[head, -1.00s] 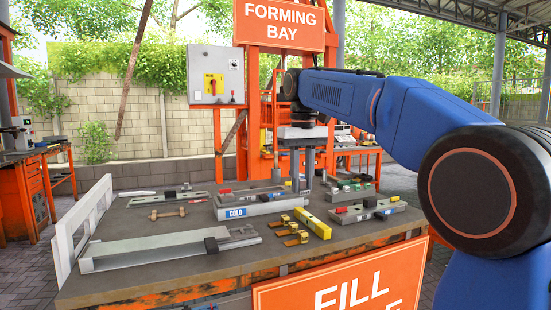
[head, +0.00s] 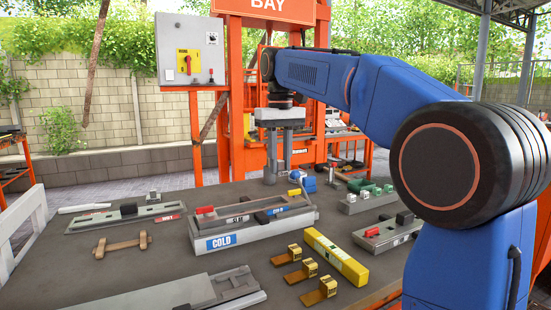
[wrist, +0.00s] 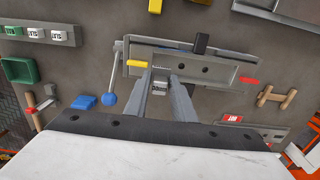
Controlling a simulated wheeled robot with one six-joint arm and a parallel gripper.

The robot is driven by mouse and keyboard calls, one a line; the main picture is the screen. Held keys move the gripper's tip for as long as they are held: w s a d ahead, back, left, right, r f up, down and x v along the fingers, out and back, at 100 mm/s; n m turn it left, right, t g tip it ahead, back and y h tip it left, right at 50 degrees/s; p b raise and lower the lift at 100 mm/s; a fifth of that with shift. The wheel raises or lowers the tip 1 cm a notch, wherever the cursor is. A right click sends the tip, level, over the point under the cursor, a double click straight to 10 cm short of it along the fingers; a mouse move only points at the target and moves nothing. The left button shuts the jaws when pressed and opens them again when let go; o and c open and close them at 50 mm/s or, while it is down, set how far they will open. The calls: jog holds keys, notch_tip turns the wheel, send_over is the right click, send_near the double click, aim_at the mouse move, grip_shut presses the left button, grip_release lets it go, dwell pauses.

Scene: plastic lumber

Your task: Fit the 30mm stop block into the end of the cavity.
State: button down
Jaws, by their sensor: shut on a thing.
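The forming mould marked COLD (head: 222,242) is a long grey block on the bench, with a slot-like cavity along its top. It also shows in the wrist view (wrist: 238,88). My gripper (head: 275,178) points down behind the mould's far side in the head view. In the wrist view its fingers (wrist: 163,82) are shut on a small grey block with a pale label (wrist: 160,84), over or near the mould's side towards me. I cannot read its label or tell its height above the mould. Three brass stop pieces (head: 300,273) lie on the bench in front of the mould.
A yellow level (head: 336,257) lies right of the brass pieces. A blue-knobbed lever (wrist: 110,98) sticks out beside the mould. A wooden-handled tool (head: 122,243) lies left. A long grey channel (head: 190,292) is at the front.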

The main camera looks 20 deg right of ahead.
dwell(0.4)
jog(key=shift+s, duration=0.1)
jog(key=shift+f, duration=3.35)
jog(key=shift+f, duration=0.85)
jog(key=c, duration=1.4)
grip_release()
jog(key=shift+c, duration=0.7)
